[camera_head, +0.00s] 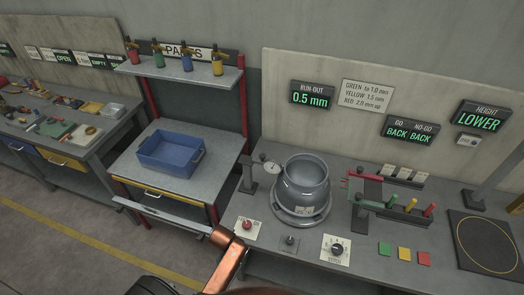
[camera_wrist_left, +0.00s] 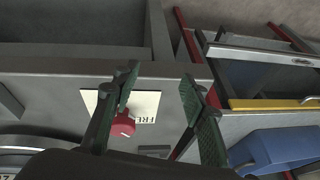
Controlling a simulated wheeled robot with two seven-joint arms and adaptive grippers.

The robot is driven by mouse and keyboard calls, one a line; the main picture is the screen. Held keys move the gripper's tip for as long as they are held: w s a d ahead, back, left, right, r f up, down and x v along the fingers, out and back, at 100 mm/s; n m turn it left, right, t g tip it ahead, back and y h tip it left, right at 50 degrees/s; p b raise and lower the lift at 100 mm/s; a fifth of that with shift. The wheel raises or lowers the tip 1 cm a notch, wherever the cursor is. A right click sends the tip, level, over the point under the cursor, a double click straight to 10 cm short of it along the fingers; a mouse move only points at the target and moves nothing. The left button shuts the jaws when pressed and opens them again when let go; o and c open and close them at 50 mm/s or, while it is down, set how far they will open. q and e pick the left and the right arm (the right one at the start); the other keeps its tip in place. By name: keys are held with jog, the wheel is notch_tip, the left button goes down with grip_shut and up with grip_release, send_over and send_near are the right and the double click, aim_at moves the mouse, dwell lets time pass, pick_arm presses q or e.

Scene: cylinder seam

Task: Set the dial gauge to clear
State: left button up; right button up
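The dial gauge (camera_head: 270,166) has a small round white face and sits on an arm from a dark stand (camera_head: 248,180) at the left of the bench. It is close beside the grey metal cylinder (camera_head: 305,182); I cannot tell whether they touch. The cylinder stands upright on a round base. In the left wrist view my left gripper (camera_wrist_left: 157,85) is open and empty. A red knob (camera_wrist_left: 123,125) on a white plate shows beyond its fingers; the same red knob is at the bench's front left in the head view (camera_head: 247,225). My right gripper is not in view.
A run-out display (camera_head: 312,95) reads 0.5 mm. A dark knob (camera_head: 290,240) and a white-plated dial (camera_head: 337,248) are on the front of the bench. A blue bin (camera_head: 171,153) is on the left bench.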

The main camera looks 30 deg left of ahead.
pick_arm(q)
jog(key=shift+n+y, duration=0.4)
jog(key=shift+n, duration=0.2)
jog(key=w+a+r, duration=0.1)
jog(key=w, duration=0.1)
jog(key=w+a+r, duration=0.1)
jog(key=w+r, duration=0.1)
jog(key=w, duration=0.1)
jog(key=w+a+r, duration=0.1)
jog(key=w, duration=0.1)
jog(key=shift+w+r+p, duration=0.15)
jog(key=shift+r+p, duration=0.2)
jog(key=shift+p, duration=0.05)
jog(key=w+a+r+n+p, duration=0.2)
jog(key=w+r, duration=0.7)
jog(key=n+p, duration=0.2)
jog(key=n, duration=0.1)
send_near(263, 155)
jog(key=shift+h, duration=0.3)
jog(key=x, duration=0.2)
jog(key=p+x, duration=0.1)
jog(key=x, duration=0.4)
jog(key=shift+a+f, duration=0.2)
jog(key=shift+a, duration=0.15)
jog(key=shift+w+a+f, duration=0.1)
jog(key=shift+a+f, duration=0.05)
jog(key=shift+f, duration=0.3)
grip_shut()
